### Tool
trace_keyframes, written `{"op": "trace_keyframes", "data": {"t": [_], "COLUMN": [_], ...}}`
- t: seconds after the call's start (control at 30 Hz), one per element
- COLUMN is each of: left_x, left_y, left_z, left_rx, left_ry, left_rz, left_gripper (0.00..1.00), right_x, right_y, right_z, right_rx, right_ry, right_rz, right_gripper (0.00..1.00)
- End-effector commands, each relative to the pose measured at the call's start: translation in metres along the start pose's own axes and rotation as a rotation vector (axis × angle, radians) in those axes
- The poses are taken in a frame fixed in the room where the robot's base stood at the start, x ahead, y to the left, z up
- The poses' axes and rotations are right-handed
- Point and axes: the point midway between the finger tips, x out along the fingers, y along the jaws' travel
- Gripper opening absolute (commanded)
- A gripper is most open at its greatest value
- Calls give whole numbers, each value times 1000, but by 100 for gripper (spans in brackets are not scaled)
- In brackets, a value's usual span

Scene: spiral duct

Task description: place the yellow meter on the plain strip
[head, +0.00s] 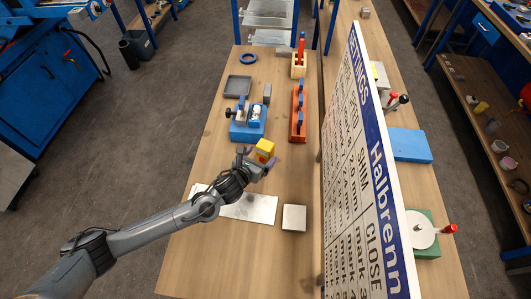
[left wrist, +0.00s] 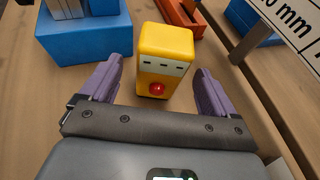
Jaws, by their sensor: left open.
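The yellow meter (head: 264,148) stands upright on the bench, just in front of the blue fixture. In the left wrist view the meter (left wrist: 165,45) shows a pale band with dark marks and a red round button. My left gripper (head: 257,158) is open, with its purple fingers on either side of the meter. In the left wrist view the left gripper (left wrist: 158,85) shows a gap between each finger and the meter. A plain pale metal strip (head: 258,208) lies flat on the bench, partly hidden under my left arm. My right gripper is not in view.
The blue fixture (head: 246,130) stands behind the meter, with an orange rack (head: 298,118) to its right. A square grey block (head: 294,217) lies right of the strip. A tall sign board (head: 362,160) walls off the right side. The bench front is clear.

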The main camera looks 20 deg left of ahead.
Motion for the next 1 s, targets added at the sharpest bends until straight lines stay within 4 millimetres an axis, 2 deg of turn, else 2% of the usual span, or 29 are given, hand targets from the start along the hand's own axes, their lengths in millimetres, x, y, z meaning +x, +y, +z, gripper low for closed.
{"op": "trace_keyframes", "data": {"t": [0.17,0.37,0.5,0.87,1.0], "left_x": [9,33,48,54,54], "left_y": [-1,-2,-2,-1,-1], "left_z": [4,16,14,14,14], "left_rx": [-1,-3,-1,0,0], "left_ry": [-2,-3,-1,-1,-1], "left_rz": [-1,0,0,-1,-1], "left_gripper": [89,89,89,89,71], "right_x": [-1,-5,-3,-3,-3], "right_y": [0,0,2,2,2], "right_z": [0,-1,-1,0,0], "right_rx": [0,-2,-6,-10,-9], "right_ry": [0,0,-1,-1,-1], "right_rz": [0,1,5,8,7], "right_gripper": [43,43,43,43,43]}}
